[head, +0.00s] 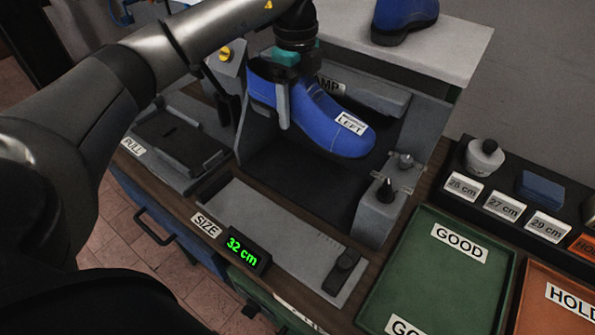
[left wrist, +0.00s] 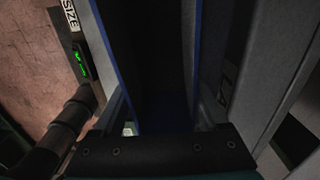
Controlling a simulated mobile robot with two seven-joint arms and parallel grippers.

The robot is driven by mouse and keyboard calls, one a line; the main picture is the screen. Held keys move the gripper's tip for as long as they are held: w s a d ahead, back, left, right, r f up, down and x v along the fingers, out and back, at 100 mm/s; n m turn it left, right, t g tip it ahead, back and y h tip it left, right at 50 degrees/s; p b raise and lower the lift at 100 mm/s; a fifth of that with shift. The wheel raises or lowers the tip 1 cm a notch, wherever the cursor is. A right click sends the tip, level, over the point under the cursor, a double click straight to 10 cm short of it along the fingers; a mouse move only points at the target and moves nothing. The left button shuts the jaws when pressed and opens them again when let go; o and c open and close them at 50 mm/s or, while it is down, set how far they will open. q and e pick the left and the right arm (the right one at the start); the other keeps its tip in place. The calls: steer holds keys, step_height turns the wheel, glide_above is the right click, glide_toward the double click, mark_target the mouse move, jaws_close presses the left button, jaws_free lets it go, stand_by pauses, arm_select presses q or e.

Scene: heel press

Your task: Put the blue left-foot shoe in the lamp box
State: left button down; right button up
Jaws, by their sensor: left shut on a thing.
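The blue shoe (head: 316,118) has a white LEFT tag near its toe, which points right and toward me. My left gripper (head: 286,108) is shut on the shoe at its opening, with a grey finger down the outer side. The shoe is in the lamp box (head: 440,135), a grey open-fronted box with a partly hidden label ending in AMP (head: 328,86). It appears to be above the dark floor; contact is unclear. In the left wrist view the shoe's blue edges (left wrist: 108,50) and dark inside fill the middle. My right gripper is not in view.
Another blue shoe (head: 404,20) stands on the grey top behind. A size gauge reads 32 cm (head: 243,250) in front. A green GOOD tray (head: 405,282) and an orange HOLD tray (head: 540,325) lie at right. A PULL fixture (head: 178,138) is at left.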

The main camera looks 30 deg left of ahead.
arm_select(q)
steer(key=b, duration=0.1)
glide_above(297, 180)
step_height(297, 180, down, 14)
steer(key=shift+f, duration=2.15)
jaws_free()
steer(key=shift+f+b, duration=0.15)
steer(key=shift+b, duration=0.15)
step_height(297, 180, up, 12)
steer(key=p, duration=0.1)
steer(key=shift+a, duration=0.1)
